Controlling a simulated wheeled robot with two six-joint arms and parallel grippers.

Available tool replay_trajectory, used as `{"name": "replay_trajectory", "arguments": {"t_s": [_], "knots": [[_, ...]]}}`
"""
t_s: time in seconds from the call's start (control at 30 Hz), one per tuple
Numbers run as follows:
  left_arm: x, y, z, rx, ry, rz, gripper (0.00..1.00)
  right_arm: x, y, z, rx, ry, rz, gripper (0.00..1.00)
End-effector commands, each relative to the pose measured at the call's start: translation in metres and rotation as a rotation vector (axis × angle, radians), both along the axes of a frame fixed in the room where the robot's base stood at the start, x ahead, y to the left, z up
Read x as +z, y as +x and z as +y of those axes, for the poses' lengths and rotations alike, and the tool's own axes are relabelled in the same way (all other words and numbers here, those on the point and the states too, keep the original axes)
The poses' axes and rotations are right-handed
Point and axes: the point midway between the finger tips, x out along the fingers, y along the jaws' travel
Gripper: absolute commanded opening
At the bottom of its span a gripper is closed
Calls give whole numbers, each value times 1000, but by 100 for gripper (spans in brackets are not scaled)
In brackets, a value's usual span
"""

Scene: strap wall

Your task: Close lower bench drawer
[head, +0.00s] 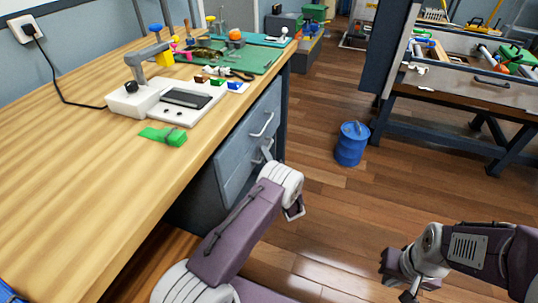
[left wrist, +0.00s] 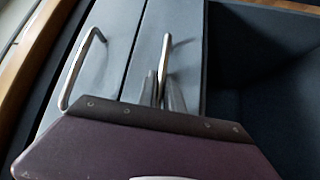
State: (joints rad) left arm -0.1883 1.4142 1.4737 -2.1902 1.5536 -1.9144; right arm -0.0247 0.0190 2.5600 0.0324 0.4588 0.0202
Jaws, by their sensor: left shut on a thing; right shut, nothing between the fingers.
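The bench has two grey drawers on its front. The upper drawer (head: 250,128) has a pale bar handle (head: 263,125) and looks shut; its handle also shows in the left wrist view (left wrist: 80,70). The lower drawer (head: 233,180) sits below it, its front about level with the upper one; any small gap is hard to tell. My left gripper (head: 267,155) is shut on the lower drawer handle (left wrist: 176,48), its fingers (left wrist: 162,92) around the bar. My right gripper (head: 398,288) is shut and empty over the floor, away from the bench.
A dark open space (left wrist: 265,60) lies beside the lower drawer front. A blue bin (head: 352,144) stands on the floor, with another workbench (head: 460,105) behind. Floor between is clear.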

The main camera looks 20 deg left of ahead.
Motion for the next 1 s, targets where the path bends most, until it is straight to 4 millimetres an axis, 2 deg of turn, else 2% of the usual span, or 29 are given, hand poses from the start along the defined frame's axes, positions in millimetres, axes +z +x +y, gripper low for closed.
{"name": "replay_trajectory", "arguments": {"t_s": [0.1,0.13,0.17,0.53,0.8,1.0], "knots": [[0,-1,3,10,-1,-2,0,0,0,0,0,0,0,0],[0,-1,3,10,-1,-2,14,0,0,0,0,0,0,0],[0,-1,4,11,-1,-2,20,0,0,0,0,0,0,0],[1,-5,-2,8,-2,1,20,4,0,0,0,0,0,0],[-4,-45,-44,2,1,1,20,25,0,0,0,0,0,0],[-9,-63,-62,4,1,-2,20,30,0,0,0,0,0,0]]}}
